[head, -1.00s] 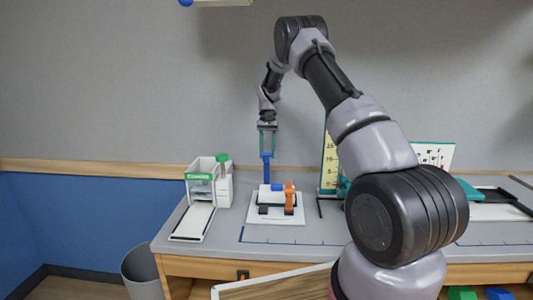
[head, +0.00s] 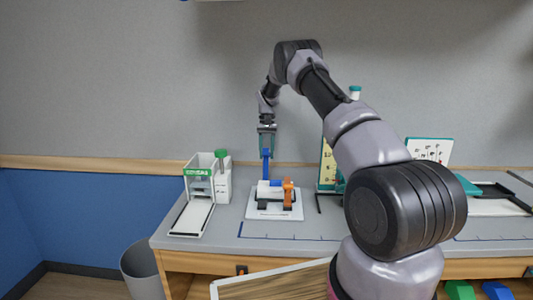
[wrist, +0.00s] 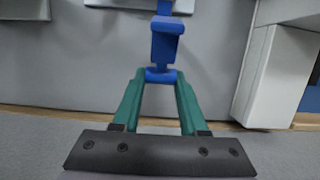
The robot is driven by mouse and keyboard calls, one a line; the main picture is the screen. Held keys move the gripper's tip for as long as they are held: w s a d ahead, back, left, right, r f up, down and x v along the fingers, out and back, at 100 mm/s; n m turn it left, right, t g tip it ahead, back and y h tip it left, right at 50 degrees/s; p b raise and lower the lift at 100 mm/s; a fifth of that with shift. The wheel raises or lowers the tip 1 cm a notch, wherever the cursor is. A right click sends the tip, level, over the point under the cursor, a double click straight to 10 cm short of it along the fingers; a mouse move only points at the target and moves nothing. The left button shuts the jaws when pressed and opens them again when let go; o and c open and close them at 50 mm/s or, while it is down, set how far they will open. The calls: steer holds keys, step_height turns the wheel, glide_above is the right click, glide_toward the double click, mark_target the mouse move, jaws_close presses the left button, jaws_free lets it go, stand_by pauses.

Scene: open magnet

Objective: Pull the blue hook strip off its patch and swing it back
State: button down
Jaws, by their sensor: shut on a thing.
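The blue hook strip (head: 266,167) stands upright above a white board (head: 254,212) on the desk in the head view. My gripper (head: 266,150) is above the board with its teal fingers shut on the strip's upper end. In the wrist view my gripper (wrist: 160,78) closes on the blue strip (wrist: 166,42), which runs away from the fingertips. Dark pieces lie low on the board. I cannot tell whether the blue strip's lower part still touches its patch.
A white dispenser with a green label (head: 199,172) and a white bottle with a green cap (head: 222,176) stand left of the board. A yellow chart stands at the right, partly behind my arm. The desk front is clear.

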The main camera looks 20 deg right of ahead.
steer(key=shift+f, duration=0.1)
steer(key=shift+c, duration=2.2)
jaws_free()
step_height(320, 180, up, 10)
